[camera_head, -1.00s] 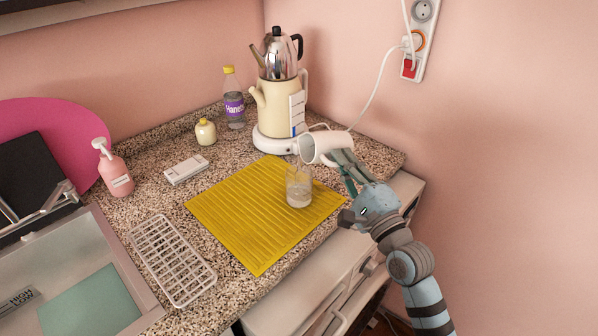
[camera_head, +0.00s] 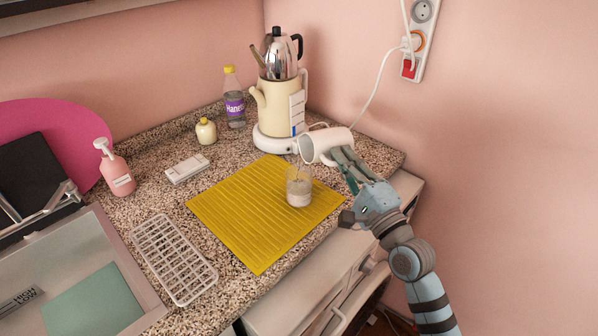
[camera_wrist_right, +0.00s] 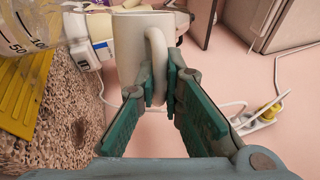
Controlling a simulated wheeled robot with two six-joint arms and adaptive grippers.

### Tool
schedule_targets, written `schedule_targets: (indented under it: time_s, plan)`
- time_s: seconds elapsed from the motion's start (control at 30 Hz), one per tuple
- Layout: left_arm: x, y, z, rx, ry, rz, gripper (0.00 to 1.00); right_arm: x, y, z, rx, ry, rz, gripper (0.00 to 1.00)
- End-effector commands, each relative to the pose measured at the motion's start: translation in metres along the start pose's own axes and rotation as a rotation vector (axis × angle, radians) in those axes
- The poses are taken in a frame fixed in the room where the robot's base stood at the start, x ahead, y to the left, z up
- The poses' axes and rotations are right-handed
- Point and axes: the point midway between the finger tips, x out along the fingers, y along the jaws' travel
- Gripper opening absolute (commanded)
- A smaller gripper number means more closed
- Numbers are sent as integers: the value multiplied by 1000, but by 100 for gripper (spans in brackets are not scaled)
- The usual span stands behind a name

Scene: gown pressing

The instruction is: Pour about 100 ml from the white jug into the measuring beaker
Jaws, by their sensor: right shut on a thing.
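The white jug (camera_head: 325,145) is held tilted on its side, its mouth facing left and down. It is just above and right of the clear measuring beaker (camera_head: 298,186). The beaker stands upright on the yellow ribbed mat (camera_head: 240,218) with whitish liquid in its lower part. A thin stream seems to run from the jug's mouth toward the beaker. My right gripper (camera_head: 350,170) is shut on the jug's handle; the right wrist view shows its green pads (camera_wrist_right: 160,105) on either side of the handle. Beaker markings (camera_wrist_right: 25,35) show at that view's upper left. My left gripper is out of view.
A cream kettle (camera_head: 275,108) with a metal pot on top stands behind the jug. A purple-labelled bottle (camera_head: 234,108), a small cream bottle (camera_head: 206,132) and a pink pump bottle (camera_head: 117,172) stand farther left. A white rack (camera_head: 172,258) lies left of the mat.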

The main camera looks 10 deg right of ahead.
Motion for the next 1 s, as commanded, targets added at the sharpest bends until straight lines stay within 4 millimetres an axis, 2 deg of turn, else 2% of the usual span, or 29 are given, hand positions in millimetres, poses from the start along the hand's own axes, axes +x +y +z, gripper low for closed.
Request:
schedule_targets:
  time_s: [0.07,0.1,0.13,0.17,0.27,0.4,0.5,0.6,1.0]
  plan:
    - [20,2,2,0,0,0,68,-4,12,-9,101,-10,-4,0]
    - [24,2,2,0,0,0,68,-5,17,-17,212,-8,-2,0]
    - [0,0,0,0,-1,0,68,-5,12,-22,283,25,1,0]
    - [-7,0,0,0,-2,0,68,-5,12,-24,324,38,1,0]
    - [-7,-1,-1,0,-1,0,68,-6,16,-27,357,46,2,0]
    - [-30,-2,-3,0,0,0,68,-8,22,-33,492,85,34,0]
    - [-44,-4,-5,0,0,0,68,-7,19,-33,561,97,47,0]
    - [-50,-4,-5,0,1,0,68,-7,20,-33,609,105,57,0]
    - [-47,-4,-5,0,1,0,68,-8,24,-33,620,107,59,0]
